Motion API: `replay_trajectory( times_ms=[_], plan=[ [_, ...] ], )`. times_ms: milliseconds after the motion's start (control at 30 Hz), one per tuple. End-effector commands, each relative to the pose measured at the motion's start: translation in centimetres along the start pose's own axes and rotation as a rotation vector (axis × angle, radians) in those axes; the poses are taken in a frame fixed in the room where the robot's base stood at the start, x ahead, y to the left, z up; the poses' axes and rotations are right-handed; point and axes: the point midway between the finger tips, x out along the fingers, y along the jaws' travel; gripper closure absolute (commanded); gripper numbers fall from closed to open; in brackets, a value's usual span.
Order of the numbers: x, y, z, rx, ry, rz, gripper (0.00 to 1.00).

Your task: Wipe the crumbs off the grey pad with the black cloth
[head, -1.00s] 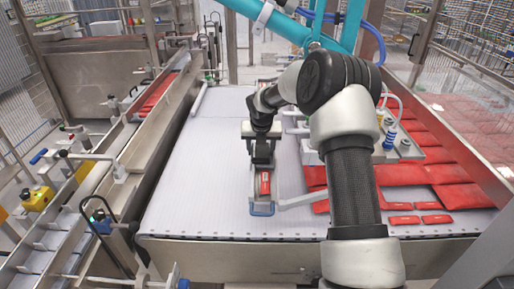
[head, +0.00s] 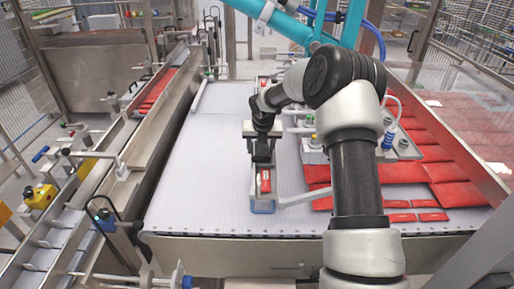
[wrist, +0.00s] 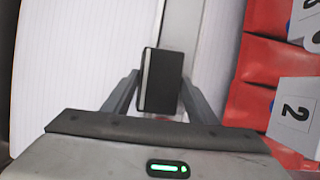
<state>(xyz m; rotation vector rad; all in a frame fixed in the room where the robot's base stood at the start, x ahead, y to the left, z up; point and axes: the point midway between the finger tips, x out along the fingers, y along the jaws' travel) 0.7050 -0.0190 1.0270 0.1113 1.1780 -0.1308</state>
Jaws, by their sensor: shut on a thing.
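My gripper (head: 262,158) is over the white ribbed belt, at a narrow lengthwise metal strip in the head view. In the wrist view my gripper (wrist: 160,85) has a finger on each side of a black, block-shaped thing (wrist: 164,80) with a pale stripe along its left side. It is shut on this thing, which fits the black cloth, though it looks stiff. I cannot make out a separate grey pad or any crumbs. The strip just below the gripper is partly hidden by it. A red packet (head: 265,181) lies on the strip on the near side of the gripper.
The white belt (head: 200,180) is bare to the left of the strip. Red packets (head: 460,193) cover its right side and also show in the wrist view (wrist: 262,60). A metal frame with fittings (head: 400,148) stands right of the gripper. A rail-lined channel (head: 150,140) runs along the left.

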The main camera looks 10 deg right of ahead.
Motion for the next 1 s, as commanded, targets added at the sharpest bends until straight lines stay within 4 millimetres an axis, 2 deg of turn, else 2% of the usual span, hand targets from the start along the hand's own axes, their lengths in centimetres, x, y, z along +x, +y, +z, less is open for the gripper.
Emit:
replay_trajectory(
  times_ms=[33,300,567,1000],
  plan=[
    [-0.4,-3.8,0.8,0.020,-0.008,-0.054,0.66],
    [-0.6,-1.6,1.1,0.022,-0.010,-0.054,0.66],
    [-0.6,-1.1,1.2,0.022,-0.011,-0.054,0.66],
    [-0.2,2.5,1.0,0.023,-0.005,-0.046,0.66]
  ],
)
